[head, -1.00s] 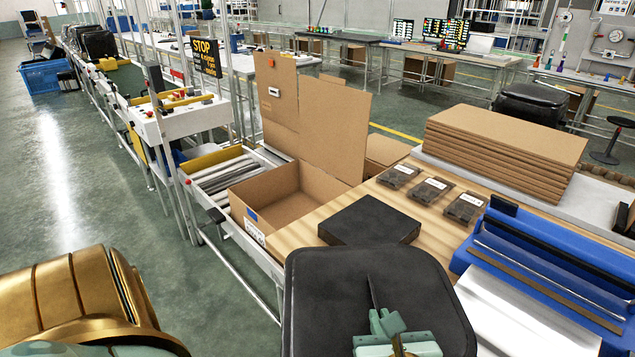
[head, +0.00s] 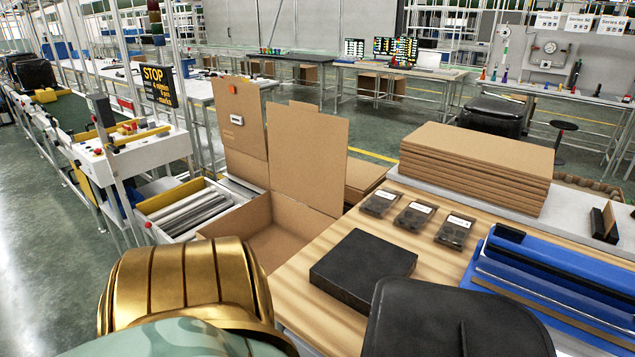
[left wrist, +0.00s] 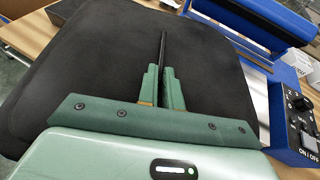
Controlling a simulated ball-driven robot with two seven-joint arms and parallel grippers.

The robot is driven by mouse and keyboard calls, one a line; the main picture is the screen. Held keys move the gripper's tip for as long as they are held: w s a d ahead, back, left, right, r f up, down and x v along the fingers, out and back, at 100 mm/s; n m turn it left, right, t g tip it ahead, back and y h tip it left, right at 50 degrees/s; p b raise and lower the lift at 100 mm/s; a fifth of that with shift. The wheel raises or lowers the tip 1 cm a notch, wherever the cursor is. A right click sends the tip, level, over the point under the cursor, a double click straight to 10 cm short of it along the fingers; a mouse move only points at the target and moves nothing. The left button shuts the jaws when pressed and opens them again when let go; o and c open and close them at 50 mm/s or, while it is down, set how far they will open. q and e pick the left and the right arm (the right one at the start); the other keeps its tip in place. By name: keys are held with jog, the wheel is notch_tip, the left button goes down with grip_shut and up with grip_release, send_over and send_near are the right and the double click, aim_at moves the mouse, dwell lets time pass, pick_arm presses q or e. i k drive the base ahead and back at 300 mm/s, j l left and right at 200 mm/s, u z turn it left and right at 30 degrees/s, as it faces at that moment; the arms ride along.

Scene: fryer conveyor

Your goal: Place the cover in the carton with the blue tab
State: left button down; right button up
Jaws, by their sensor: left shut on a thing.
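The cover (head: 440,325) is a large black rounded-square piece at the bottom of the head view; it fills much of the left wrist view (left wrist: 95,65). My left gripper (left wrist: 163,72) is shut on a thin black upright fin of the cover, and its fingers are out of the head view. An open brown carton (head: 262,215) with raised flaps stands left of the wooden table, ahead and left of the cover. My gold arm link hides its front, and no blue tab shows now. My right gripper is not in view.
A flat black box (head: 362,262) lies on the wooden table (head: 310,262), with small dark boxes (head: 415,215) behind it. A cardboard stack (head: 475,170) and a blue machine (head: 550,270) stand to the right. A roller conveyor (head: 190,210) is left of the carton.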

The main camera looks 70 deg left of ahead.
aim_at(272, 264)
jog(key=k+j+z, duration=0.1)
jog(key=j, duration=0.4)
jog(key=k+j+z, duration=0.15)
jog(key=j, duration=0.35)
jog(key=k+j+z, duration=0.1)
jog(key=k+j, duration=0.25)
jog(key=k+j+z, duration=0.15)
jog(key=j, duration=0.4)
jog(key=k+j+z, duration=0.1)
jog(key=k+j, duration=0.4)
jog(key=j, duration=0.15)
jog(key=k+j, duration=0.45)
jog(key=j, duration=0.3)
jog(key=k+j, duration=0.2)
jog(key=j, duration=0.15)
